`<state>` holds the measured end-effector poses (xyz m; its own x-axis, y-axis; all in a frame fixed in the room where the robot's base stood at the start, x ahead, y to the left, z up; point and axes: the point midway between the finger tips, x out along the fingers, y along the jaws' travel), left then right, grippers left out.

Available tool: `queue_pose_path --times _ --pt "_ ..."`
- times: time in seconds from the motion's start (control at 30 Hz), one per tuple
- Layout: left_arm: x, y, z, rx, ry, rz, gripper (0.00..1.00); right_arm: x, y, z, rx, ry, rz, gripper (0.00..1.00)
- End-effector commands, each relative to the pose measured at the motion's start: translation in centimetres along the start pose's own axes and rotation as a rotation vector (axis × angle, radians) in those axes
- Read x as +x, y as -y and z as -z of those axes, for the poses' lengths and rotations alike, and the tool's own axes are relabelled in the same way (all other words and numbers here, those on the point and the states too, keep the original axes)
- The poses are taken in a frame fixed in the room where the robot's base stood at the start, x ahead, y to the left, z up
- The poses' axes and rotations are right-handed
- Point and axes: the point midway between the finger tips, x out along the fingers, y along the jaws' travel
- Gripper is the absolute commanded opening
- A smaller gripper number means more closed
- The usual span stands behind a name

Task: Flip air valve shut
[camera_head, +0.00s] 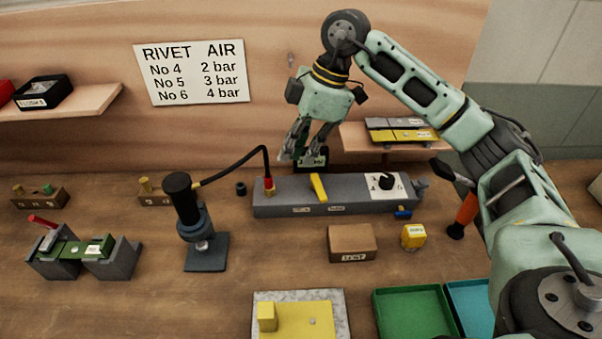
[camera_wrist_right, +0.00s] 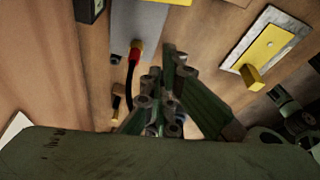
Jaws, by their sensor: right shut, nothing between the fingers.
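A grey air block (camera_head: 345,201) lies on the bench. Its yellow valve lever (camera_head: 319,188) lies crosswise over the block's top, roughly front to back. A red and brass fitting (camera_head: 268,186) with a black hose is left of the lever, and a black dial (camera_head: 386,182) on a white plate is to its right. My right gripper (camera_head: 298,158) points down above and behind the lever, apart from it, shut and empty. In the right wrist view the shut fingers (camera_wrist_right: 165,85) show near the block (camera_wrist_right: 136,25); a yellow piece of the lever (camera_wrist_right: 181,2) shows at the top edge. My left gripper is not in view.
A black riveting tool (camera_head: 181,210) stands left of the block. A shelf (camera_head: 356,142) stands behind.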

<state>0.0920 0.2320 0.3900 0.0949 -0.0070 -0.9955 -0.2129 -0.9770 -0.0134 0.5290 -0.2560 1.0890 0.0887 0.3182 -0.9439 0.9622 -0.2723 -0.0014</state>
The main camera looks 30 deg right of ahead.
Motion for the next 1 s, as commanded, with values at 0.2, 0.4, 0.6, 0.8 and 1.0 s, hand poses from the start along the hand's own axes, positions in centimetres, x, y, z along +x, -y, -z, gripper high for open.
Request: queue_pose_path --times 0.2,0.4,0.6,0.8,1.0 --pt "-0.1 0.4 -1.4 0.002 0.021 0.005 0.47 0.0 0.0 0.0 0.000 0.000 0.000 0.00" --pt "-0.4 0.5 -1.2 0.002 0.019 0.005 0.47 1.4 0.1 0.0 0.000 0.000 0.004 0.00" --pt "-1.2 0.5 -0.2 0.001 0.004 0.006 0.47 5.3 0.2 0.1 -0.001 0.001 0.006 0.00" --pt "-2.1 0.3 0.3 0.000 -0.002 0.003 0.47 9.5 0.1 0.1 0.001 0.000 0.005 0.00" --pt "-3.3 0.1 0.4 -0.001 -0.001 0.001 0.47 8.9 0.0 -2.5 0.003 0.002 0.001 0.00"
